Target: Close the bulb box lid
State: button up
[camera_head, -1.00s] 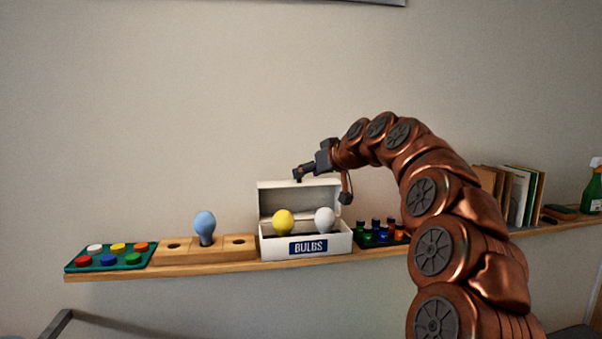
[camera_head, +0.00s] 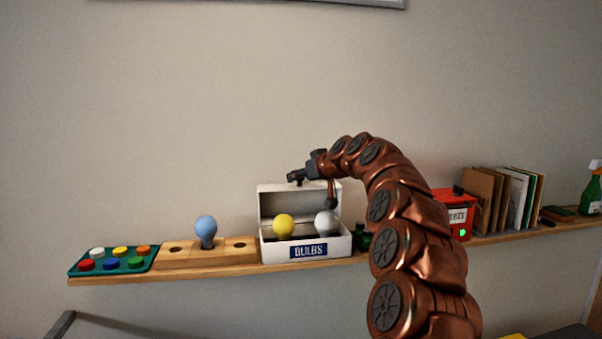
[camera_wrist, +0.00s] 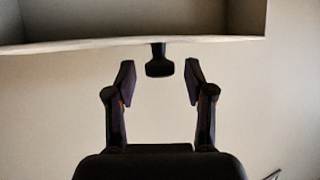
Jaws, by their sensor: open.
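The white bulb box (camera_head: 340,246), with a blue BULBS label, stands on the shelf. Its lid (camera_head: 265,206) stands open and upright at the back. A yellow bulb (camera_head: 283,225) and a white bulb (camera_head: 325,222) sit in the box. My gripper (camera_head: 294,177) is at the top edge of the lid. In the wrist view my gripper (camera_wrist: 160,80) is open, its two fingers apart and empty. A dark knob (camera_wrist: 159,66) on the lid's edge (camera_wrist: 60,45) lies between and slightly beyond the fingertips. Contact with the lid cannot be told.
Left of the box are a wooden block (camera_head: 210,257) holding a blue bulb (camera_head: 206,230) and a green tray (camera_head: 113,268) of coloured buttons. Right of it, behind my arm, are dark green bottles (camera_head: 362,240), a red device (camera_head: 470,213), books (camera_head: 515,200) and a spray bottle (camera_head: 591,192).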

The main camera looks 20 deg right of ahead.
jog(key=shift+w+f, duration=0.1)
jog(key=shift+w, duration=0.05)
jog(key=shift+c, duration=0.5)
grip_shut()
